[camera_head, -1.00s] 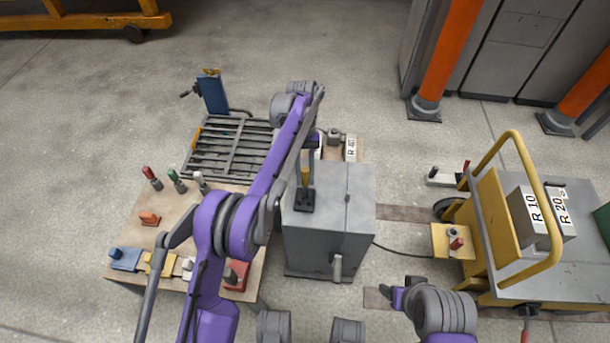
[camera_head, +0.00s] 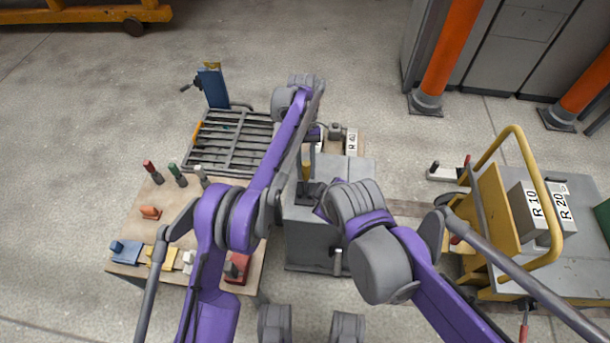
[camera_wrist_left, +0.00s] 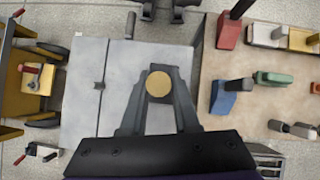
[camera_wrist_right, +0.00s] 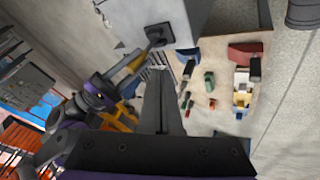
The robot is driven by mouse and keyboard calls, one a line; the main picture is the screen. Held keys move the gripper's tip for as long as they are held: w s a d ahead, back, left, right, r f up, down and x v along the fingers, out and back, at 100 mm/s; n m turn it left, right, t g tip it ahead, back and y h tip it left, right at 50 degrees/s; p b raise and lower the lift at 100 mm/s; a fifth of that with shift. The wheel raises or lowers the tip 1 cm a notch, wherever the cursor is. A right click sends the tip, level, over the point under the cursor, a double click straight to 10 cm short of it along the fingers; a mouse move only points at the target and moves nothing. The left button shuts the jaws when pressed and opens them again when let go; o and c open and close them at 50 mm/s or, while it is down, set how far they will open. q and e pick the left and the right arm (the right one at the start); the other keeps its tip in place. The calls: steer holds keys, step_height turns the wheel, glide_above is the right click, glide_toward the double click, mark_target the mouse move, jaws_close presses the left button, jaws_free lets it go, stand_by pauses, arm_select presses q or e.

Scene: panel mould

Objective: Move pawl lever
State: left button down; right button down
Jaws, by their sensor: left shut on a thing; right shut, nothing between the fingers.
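The pawl lever has a yellow handle (camera_head: 307,171) on a dark base (camera_head: 309,193) on top of the grey box (camera_head: 305,240). My left gripper (camera_wrist_left: 159,82) is shut on the yellow handle, whose round end shows between its fingers in the left wrist view. The right wrist view shows the handle (camera_wrist_right: 138,62) leaning out from its base (camera_wrist_right: 160,35). My right gripper (camera_wrist_right: 163,75) is shut and empty, apart from the lever. In the head view my right arm covers part of the box top and hides the right fingertips.
A wooden table (camera_head: 140,205) with several coloured clamps and blocks stands left of the box. A grey slatted rack (camera_head: 230,145) lies behind it. A yellow-handled cart (camera_head: 570,265) with boxes stands at the right. Open floor lies beyond the rack.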

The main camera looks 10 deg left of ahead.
mark_target(306, 171)
steer(key=w+a+f+n, duration=0.1)
steer(key=w+a+f, duration=0.3)
steer(key=w+f, duration=0.4)
steer(key=shift+w+a, duration=0.4)
steer(key=shift+w, duration=0.7)
arm_select(q)
steer(key=shift+s+d+r, duration=0.1)
steer(key=shift+s, duration=0.05)
arm_select(e)
steer(key=shift+w+d, duration=0.2)
steer(key=shift+w, duration=0.65)
arm_select(q)
steer(key=c, duration=0.6)
jaws_free()
steer(key=shift+c, duration=0.2)
arm_select(e)
steer(key=shift+w+g, duration=0.15)
steer(key=shift+g, duration=0.15)
